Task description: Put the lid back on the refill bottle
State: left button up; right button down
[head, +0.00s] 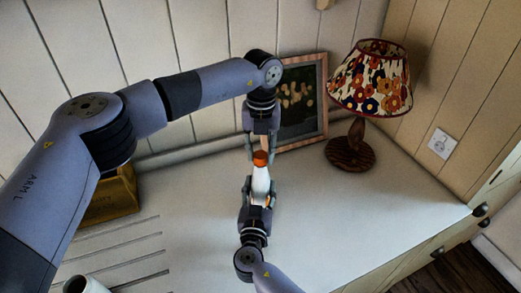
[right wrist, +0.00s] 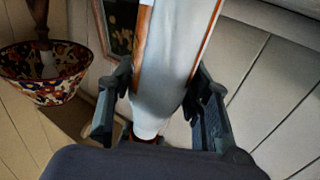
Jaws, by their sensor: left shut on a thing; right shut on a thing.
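The white refill bottle (head: 261,179) stands upright near the middle of the head view. My right gripper (head: 260,187) comes from below in the picture and is shut on its body. The orange lid (head: 260,158) is at the top of the bottle, in line with it; I cannot tell whether it is seated. My left gripper (head: 260,147) points down from above and is shut on the lid. In the right wrist view, the bottle (right wrist: 175,60) lies between my right fingers (right wrist: 163,85), its narrow end low in the picture. The lid is mostly hidden there.
A floral-shaded lamp (head: 369,85) and a framed picture (head: 303,100) stand behind, to the right. A yellow box (head: 112,198) is at left, partly behind my left arm. The pale counter (head: 370,210) is clear at right.

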pick_arm(q)
jog(key=shift+f, duration=0.6)
dwell(0.3)
